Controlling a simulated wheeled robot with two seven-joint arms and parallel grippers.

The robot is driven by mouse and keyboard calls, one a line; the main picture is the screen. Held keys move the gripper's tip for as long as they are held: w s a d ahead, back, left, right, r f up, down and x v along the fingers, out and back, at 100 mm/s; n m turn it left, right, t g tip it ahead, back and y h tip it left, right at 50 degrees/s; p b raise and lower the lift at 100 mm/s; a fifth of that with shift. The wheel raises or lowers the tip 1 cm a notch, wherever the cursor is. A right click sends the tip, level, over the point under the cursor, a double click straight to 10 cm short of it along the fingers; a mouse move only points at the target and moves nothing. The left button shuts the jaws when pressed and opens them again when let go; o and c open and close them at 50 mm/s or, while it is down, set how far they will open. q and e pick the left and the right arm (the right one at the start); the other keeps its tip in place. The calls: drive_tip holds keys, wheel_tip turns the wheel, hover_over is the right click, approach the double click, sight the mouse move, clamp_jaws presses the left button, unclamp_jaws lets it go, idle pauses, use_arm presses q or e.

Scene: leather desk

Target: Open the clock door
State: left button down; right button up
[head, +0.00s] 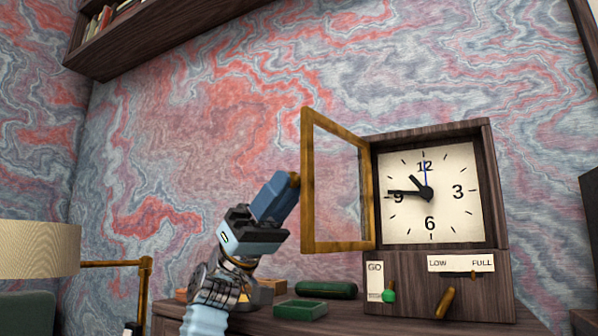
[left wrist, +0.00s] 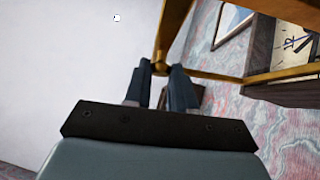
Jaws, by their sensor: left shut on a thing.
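The clock (head: 489,180) is a dark wooden case with a cream face on the right of the head view. Its gold-framed clock door (head: 307,215) stands open, swung out on the left edge of the clock. A small gold knob (head: 295,179) sits on the door's free edge. My left gripper (head: 284,190) is shut on this knob. The left wrist view shows the dark fingers (left wrist: 162,84) on either side of the knob (left wrist: 161,66), with the gold door frame (left wrist: 212,74) beyond. My right gripper is not in view.
Below the dial are a green knob (head: 388,296) and a gold lever (head: 445,303). A green tray (head: 300,310) and a dark green rounded case (head: 326,289) lie left of the clock. A lampshade (head: 38,249) stands at far left, and a shelf (head: 150,40) hangs above.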

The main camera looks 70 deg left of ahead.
use_arm(q)
drive_tip(key=shift+s+a+r+g+h, duration=0.15)
drive_tip(key=shift+a+g+h, duration=0.3)
drive_tip(key=shift+g, duration=0.25)
drive_tip(key=c, duration=1)
unclamp_jaws()
drive_tip(key=shift+o, duration=0.2)
drive_tip(key=s+d+r+p, duration=0.2)
drive_tip(key=s+d+r, duration=0.1)
drive_tip(key=d+r, duration=1)
drive_tip(key=shift+s+d, duration=0.15)
drive_tip(key=shift+d, duration=0.2)
